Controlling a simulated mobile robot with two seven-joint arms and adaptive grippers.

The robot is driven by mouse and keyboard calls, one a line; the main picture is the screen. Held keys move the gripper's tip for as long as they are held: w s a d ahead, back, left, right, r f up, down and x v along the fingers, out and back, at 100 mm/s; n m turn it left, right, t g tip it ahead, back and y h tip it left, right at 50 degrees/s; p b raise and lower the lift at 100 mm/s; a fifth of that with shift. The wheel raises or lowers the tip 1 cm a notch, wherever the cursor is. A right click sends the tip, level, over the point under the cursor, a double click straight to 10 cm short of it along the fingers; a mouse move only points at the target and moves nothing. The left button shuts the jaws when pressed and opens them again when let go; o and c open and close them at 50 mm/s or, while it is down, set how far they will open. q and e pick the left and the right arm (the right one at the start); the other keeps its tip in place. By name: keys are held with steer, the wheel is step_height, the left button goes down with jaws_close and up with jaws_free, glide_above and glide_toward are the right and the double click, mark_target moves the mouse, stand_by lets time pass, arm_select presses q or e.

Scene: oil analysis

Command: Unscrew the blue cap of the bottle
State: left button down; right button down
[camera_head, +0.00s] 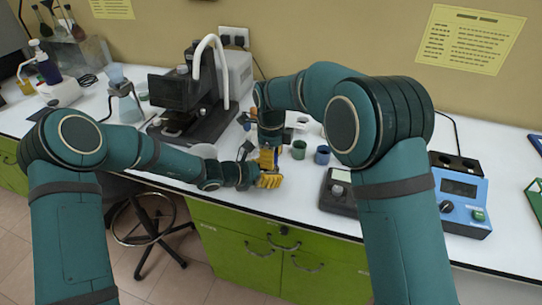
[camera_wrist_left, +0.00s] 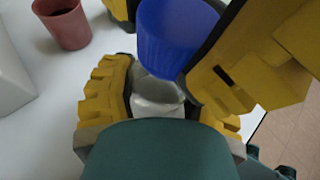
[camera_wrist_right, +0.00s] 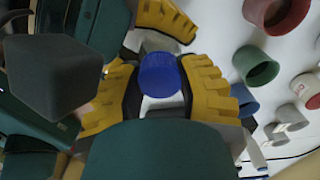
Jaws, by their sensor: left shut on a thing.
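The blue cap (camera_wrist_left: 178,38) sits on top of the pale bottle (camera_wrist_left: 158,92), which shows below it in the left wrist view. My left gripper (camera_head: 268,181) is shut on the bottle's body, with its yellow fingers on both sides. My right gripper (camera_head: 267,158) is above it, pointing down. In the right wrist view the cap (camera_wrist_right: 160,75) lies between the right gripper's yellow fingers (camera_wrist_right: 160,90), which stand apart on either side of it, close to its rim. In the head view the grippers hide the bottle and cap.
A green cup (camera_head: 298,150) and a blue cup (camera_head: 322,155) stand just right of the grippers. A red cup (camera_wrist_left: 66,22) is close by in the left wrist view. A microscope-like device (camera_head: 190,100) stands behind left, and a dark instrument (camera_head: 338,192) stands right.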

steer(key=n, duration=0.4)
steer(key=shift+n, duration=0.4)
steer(key=n, duration=0.3)
steer(key=shift+n, duration=0.3)
steer(key=n, duration=0.3)
steer(key=shift+n, duration=0.4)
steer(key=n, duration=0.5)
steer(key=c, duration=0.7)
jaws_free()
steer(key=shift+o, duration=0.2)
